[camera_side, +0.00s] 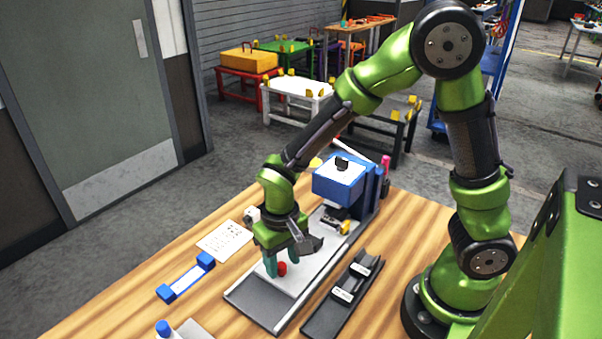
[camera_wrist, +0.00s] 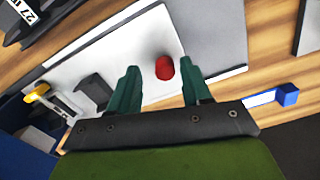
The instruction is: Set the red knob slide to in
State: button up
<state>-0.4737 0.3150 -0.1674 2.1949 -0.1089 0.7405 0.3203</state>
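The red knob (camera_side: 282,269) stands on a light plate (camera_side: 301,278) in the side view, just beside and below my fingers. In the wrist view the red knob (camera_wrist: 164,67) lies in the gap between my two green fingertips, slightly beyond them. My gripper (camera_side: 283,262) points down over the plate; in the wrist view my gripper (camera_wrist: 158,85) has its fingers spread wide apart, with clear space on both sides of the knob. The fingers do not touch the knob in the wrist view. Any slot or marking for the slide's position cannot be made out.
A blue-topped machine (camera_side: 340,178) stands behind the plate. A dark rail tray (camera_side: 343,294) with white-labelled pieces lies to the right. A blue-ended holder (camera_side: 186,277) and a white sheet (camera_side: 225,240) lie to the left. Bare wood shows at the front left.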

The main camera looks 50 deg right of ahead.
notch_tip(320, 180, up, 17)
dwell(0.6)
jog(key=shift+f, duration=0.1)
jog(key=s+d+r+m+t+y, duration=0.1)
jog(key=s+d+r+t+y, duration=0.1)
jog(key=s+d+t, duration=0.5)
jog(key=shift+s+r, duration=0.25)
jog(key=shift+r, duration=0.6)
